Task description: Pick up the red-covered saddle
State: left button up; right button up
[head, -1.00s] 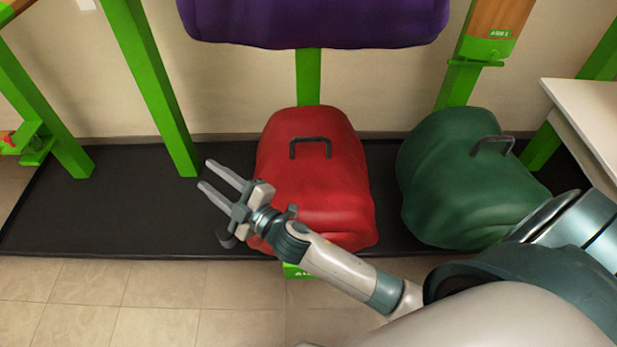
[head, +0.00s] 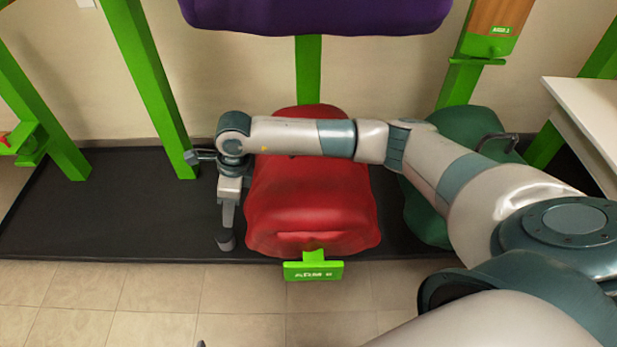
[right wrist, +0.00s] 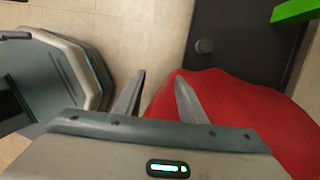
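The red-covered saddle (head: 312,205) sits low in the middle of the head view, over a green rack arm with a label plate (head: 313,271). My right forearm crosses over its upper part and hides its dark handle. My right gripper (head: 227,222) hangs at the saddle's left side, pointing down, its fingers seen nearly edge-on. In the right wrist view the two fingers (right wrist: 160,76) are apart with nothing held between them. There the red cover (right wrist: 215,95) lies beside and behind one finger. Whether they touch is unclear.
A green-covered saddle (head: 490,130) stands at right, partly behind my right arm. A purple saddle (head: 315,15) hangs above. Green posts (head: 150,80) rise behind the black mat (head: 110,215), which is clear at left. A white table (head: 590,115) stands at far right.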

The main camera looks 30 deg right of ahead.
pick_arm(q)
jog(key=shift+s+d+r+t+h+b, duration=0.15)
jog(key=shift+d+r+t+b, duration=0.1)
jog(key=shift+r, duration=0.4)
jog(key=shift+w+d+r+t+h+b, duration=0.15)
jog(key=shift+r+t, duration=0.1)
jog(key=shift+r, duration=0.35)
pick_arm(e)
jog(key=w+d+r+h, duration=0.2)
jog(key=d+r+h, duration=0.1)
jog(key=d, duration=0.4)
jog(key=w+d+r+m+t+h, duration=0.1)
jog(key=w+d+r+h, duration=0.2)
jog(key=d, duration=0.5)
jog(key=w+d+r+t+h, duration=0.1)
jog(key=w+d+r+h, duration=0.2)
jog(key=d, duration=0.4)
jog(key=shift+d+r+m+h, duration=0.3)
jog(key=shift+r+h, duration=0.1)
jog(key=shift+r, duration=0.35)
pick_arm(q)
jog(key=shift+s, duration=0.1)
pick_arm(e)
jog(key=shift+w, duration=0.1)
